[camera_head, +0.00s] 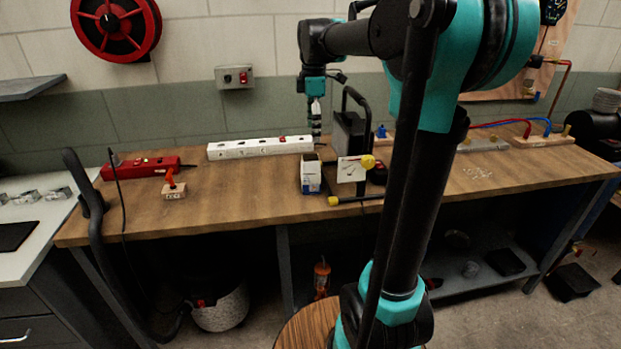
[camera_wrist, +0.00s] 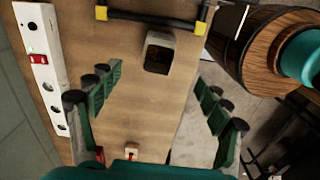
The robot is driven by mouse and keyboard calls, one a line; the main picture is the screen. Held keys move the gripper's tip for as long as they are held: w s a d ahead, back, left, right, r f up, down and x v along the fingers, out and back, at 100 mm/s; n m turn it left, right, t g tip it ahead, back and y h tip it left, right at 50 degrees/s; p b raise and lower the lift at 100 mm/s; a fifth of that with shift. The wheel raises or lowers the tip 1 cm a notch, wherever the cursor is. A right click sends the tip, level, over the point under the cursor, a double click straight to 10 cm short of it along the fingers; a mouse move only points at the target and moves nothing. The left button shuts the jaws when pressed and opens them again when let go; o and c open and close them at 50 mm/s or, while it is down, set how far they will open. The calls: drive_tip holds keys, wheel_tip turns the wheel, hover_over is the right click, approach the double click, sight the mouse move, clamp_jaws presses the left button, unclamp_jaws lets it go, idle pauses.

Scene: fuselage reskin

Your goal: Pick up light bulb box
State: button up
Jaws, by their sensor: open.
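The light bulb box (camera_head: 311,178) is a small white and dark blue box standing upright on the wooden workbench (camera_head: 235,197). In the wrist view the box (camera_wrist: 151,40) appears from above with a dark, open-looking top. My gripper (camera_head: 316,130) hangs pointing down above and behind the box in the head view. In the wrist view my gripper (camera_wrist: 155,85) has its green-padded fingers wide apart with nothing between them. The box lies beyond the fingertips, toward the top of that picture, apart from both fingers.
A black-framed stand (camera_head: 350,135) with yellow-ended feet is close on the box's right. A small socket block (camera_head: 174,190) sits left. The bench between them is clear.

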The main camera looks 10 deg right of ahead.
sight(313, 157)
wheel_tip(313, 157, down, 10)
drive_tip(key=shift+r, duration=0.1)
drive_tip(key=shift+a+f, duration=0.2)
drive_tip(key=shift+f, duration=1.2)
drive_tip(key=shift+a+f, duration=0.2)
drive_tip(key=shift+f, duration=1.15)
drive_tip(key=c, duration=1.2)
drive_tip(key=shift+r, duration=0.1)
drive_tip(key=shift+c, duration=0.2)
